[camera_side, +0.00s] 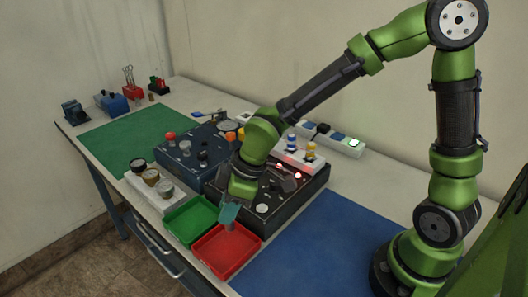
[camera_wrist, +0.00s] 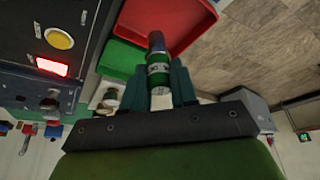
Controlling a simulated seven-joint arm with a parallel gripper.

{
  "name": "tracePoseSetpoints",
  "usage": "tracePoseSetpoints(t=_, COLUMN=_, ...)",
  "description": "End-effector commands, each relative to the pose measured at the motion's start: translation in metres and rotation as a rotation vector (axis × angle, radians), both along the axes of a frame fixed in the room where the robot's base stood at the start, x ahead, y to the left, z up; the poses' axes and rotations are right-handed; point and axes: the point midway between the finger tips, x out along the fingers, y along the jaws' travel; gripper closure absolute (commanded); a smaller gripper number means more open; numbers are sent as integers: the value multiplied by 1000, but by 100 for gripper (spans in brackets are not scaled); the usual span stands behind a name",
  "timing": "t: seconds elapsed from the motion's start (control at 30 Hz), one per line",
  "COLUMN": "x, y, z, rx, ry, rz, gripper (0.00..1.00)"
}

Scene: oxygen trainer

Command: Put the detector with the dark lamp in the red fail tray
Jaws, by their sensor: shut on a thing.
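In the wrist view my gripper (camera_wrist: 160,85) is shut on a detector (camera_wrist: 159,74), a small cylinder with a green band, a metal middle and a dark end. Its lamp cannot be made out. The red fail tray (camera_side: 223,264) appears empty, and its rim also shows in the wrist view (camera_wrist: 190,38), beyond the detector's dark end. I cannot tell whether the detector touches the tray.
A green tray (camera_side: 188,222) adjoins the red one. A white block (camera_side: 160,192) with several round items stands behind it. A black panel box (camera_side: 262,210) with red lights and a blue box (camera_side: 190,153) stand close by. The blue mat (camera_side: 320,250) is clear.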

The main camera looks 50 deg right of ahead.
Motion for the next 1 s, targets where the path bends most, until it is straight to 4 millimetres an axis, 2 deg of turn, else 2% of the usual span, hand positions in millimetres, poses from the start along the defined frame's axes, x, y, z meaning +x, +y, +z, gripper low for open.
tracePoseSetpoints(t=0.4, x=-1, y=0, z=-46, rx=-1, ry=4, rz=0, gripper=100)
tracePoseSetpoints(t=0.6, x=0, y=0, z=-54, rx=0, ry=1, rz=-2, gripper=100)
tracePoseSetpoints(t=0.83, x=0, y=0, z=-54, rx=-1, ry=1, rz=-3, gripper=100)
tracePoseSetpoints(t=0.87, x=0, y=0, z=-54, rx=-1, ry=1, rz=-3, gripper=69)
tracePoseSetpoints(t=1.0, x=0, y=0, z=-54, rx=-1, ry=1, rz=-3, gripper=48)
